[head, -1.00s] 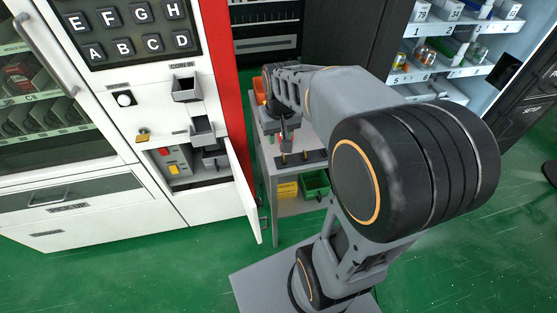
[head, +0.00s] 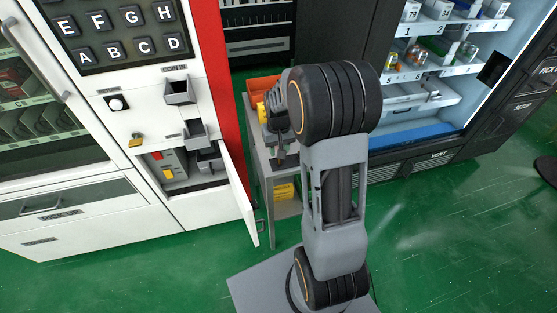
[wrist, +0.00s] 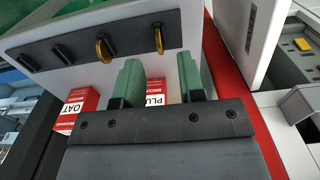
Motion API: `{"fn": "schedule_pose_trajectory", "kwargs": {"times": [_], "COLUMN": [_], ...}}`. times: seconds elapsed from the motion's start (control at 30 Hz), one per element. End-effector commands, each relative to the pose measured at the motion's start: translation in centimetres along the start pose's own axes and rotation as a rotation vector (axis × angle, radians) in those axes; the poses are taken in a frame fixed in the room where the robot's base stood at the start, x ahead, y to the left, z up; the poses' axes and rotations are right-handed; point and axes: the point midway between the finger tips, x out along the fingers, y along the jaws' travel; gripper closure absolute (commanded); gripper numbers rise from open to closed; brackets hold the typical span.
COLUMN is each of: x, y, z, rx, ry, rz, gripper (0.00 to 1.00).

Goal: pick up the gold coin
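In the wrist view a black strip (wrist: 80,42) holds a row of upright discs along the white tabletop. Two discs look gold: one gold coin (wrist: 158,38) near the strip's right end, and another gold disc (wrist: 103,48) to its left. Others further left look dark. My gripper (wrist: 158,78) is open, with two green fingers apart and nothing between them. In the picture its fingertips lie just below the coins, not touching them. In the head view my gripper (head: 278,157) is small and dark over the cart; my arm hides most of the strip.
Red boxes (wrist: 155,92) show around the fingers in the wrist view.

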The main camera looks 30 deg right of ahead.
Motion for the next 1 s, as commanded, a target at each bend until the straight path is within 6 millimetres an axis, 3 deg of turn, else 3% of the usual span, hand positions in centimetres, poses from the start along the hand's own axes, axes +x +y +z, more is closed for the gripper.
{"fn": "schedule_pose_trajectory", "kwargs": {"times": [0.4, 0.73, 1.0], "x": [4.7, 5.2, 5.2], "y": [0.1, 0.1, 0.1], "z": [0.0, 0.0, 0.0], "rx": [0.000, 0.000, 0.000], "ry": [-0.003, 0.000, 0.000], "rz": [0.000, 0.000, 0.000], "gripper": [0.64, 0.64, 0.90]}}
